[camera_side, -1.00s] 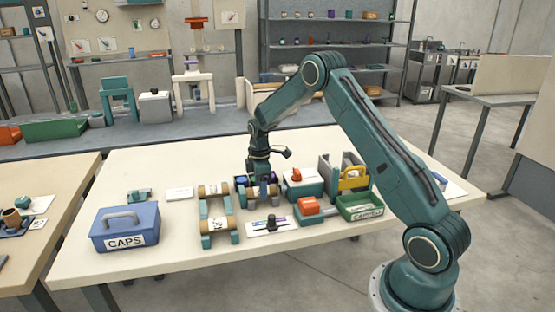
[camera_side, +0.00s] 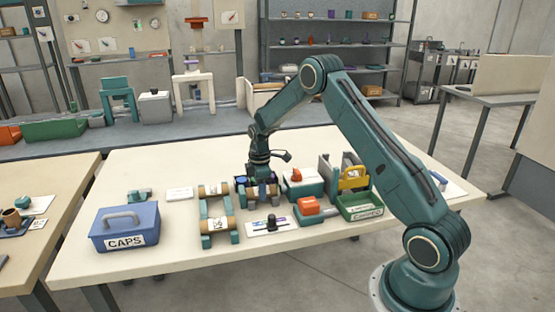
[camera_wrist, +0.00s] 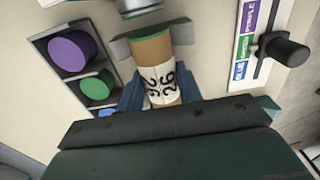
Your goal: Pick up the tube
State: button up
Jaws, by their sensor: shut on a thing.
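The tube (camera_wrist: 152,55) is a brown cylinder with a white label bearing black figures, seen in the wrist view below my gripper (camera_wrist: 158,95). The blue-grey fingers stand on both sides of it, shut on it. In the side view my gripper (camera_side: 260,183) is over the middle of the table, with the brown tube (camera_side: 241,189) showing at it. The tube's lower end is hidden behind my wrist in the wrist view.
A teal rack with brown tubes (camera_side: 219,225) stands left of my gripper. A selector panel with a black knob (camera_side: 271,221) lies in front. A blue CAPS box (camera_side: 125,228) is left; an orange-topped teal device (camera_side: 306,206) and green bin (camera_side: 361,206) are right. Purple and green pieces (camera_wrist: 72,50) show in the wrist view.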

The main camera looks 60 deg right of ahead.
jog(key=shift+r, duration=0.2)
notch_tip(320, 180, up, 20)
jog(key=shift+f, duration=0.15)
dwell(0.6)
jog(key=shift+d, duration=0.1)
dwell(0.4)
jog(key=s+d+r, duration=0.4)
jog(key=s+d, duration=0.6)
jog(key=s+d+r, duration=0.3)
jog(key=s+d, duration=0.7)
jog(key=s, duration=0.1)
notch_tip(320, 180, down, 16)
jog(key=shift+r, duration=0.25)
jog(key=shift+w+f, duration=0.1)
jog(key=shift+f, duration=2)
jog(key=shift+f, duration=0.65)
